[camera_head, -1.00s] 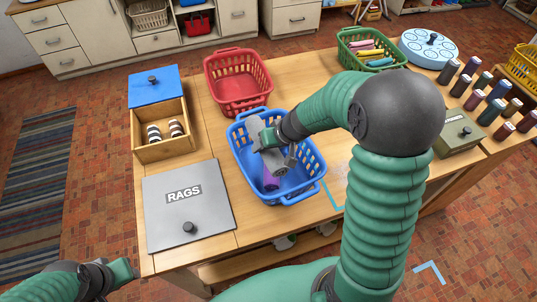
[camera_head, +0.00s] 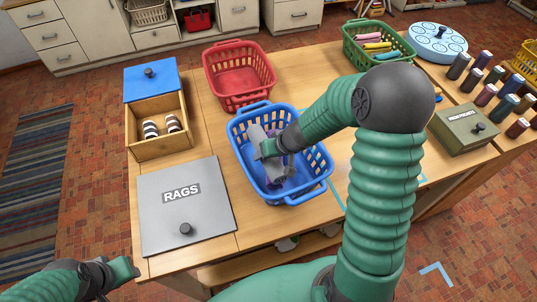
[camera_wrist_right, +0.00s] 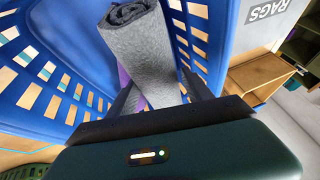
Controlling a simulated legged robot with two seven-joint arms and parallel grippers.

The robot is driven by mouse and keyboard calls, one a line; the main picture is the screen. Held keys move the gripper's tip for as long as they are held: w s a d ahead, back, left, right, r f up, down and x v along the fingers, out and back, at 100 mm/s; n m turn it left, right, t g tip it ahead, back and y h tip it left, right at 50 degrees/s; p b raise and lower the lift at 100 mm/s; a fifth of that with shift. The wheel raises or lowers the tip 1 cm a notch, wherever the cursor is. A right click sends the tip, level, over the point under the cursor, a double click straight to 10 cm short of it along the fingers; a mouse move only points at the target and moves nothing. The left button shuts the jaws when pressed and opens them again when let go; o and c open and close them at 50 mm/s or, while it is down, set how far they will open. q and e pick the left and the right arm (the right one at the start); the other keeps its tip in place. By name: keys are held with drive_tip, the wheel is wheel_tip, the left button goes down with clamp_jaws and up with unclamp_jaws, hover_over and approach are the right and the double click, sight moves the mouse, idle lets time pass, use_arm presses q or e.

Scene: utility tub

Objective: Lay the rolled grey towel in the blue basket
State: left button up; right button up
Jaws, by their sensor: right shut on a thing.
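The rolled grey towel (camera_head: 257,134) is held by my right gripper (camera_head: 272,148), down inside the blue basket (camera_head: 308,191). In the right wrist view the grey towel (camera_wrist_right: 146,45) sits between the two fingers, its spiral end pointing away, with the blue basket wall (camera_wrist_right: 65,45) around it. Something purple (camera_wrist_right: 123,76) shows beside the towel, partly hidden. I cannot tell whether the towel touches the basket floor. My left gripper (camera_head: 122,277) is empty at the lower left, off the table's corner; its finger opening is unclear.
A red basket (camera_head: 238,98) stands behind the blue one. A grey RAGS lid (camera_head: 185,215) and a wooden box (camera_head: 160,152) with striped rolls are on the left. A green basket (camera_head: 350,50) with coloured rolls and several bottles (camera_head: 487,94) are at the right.

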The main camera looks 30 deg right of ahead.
drive_tip(key=shift+s+a+f, duration=0.1)
drive_tip(key=shift+s+f, duration=0.1)
drive_tip(key=shift+a+f+b, duration=0.1)
drive_tip(key=shift+b, duration=0.3)
drive_tip(key=o, duration=1.8)
drive_tip(key=shift+w+a, duration=0.1)
drive_tip(key=shift+w, duration=0.05)
drive_tip(key=shift+c, duration=0.2)
drive_tip(key=shift+r+p, duration=0.3)
drive_tip(key=shift+p, duration=0.15)
drive_tip(key=p+v, duration=0.4)
drive_tip(key=v, duration=0.8)
drive_tip(key=s+a+f+n+g+h, duration=0.1)
drive_tip(key=s+a+f+n+g, duration=0.1)
drive_tip(key=s+a, duration=0.7)
drive_tip(key=shift+a+f+n+g, duration=0.3)
drive_tip(key=shift+a+n+g, duration=0.2)
drive_tip(key=shift+a, duration=0.45)
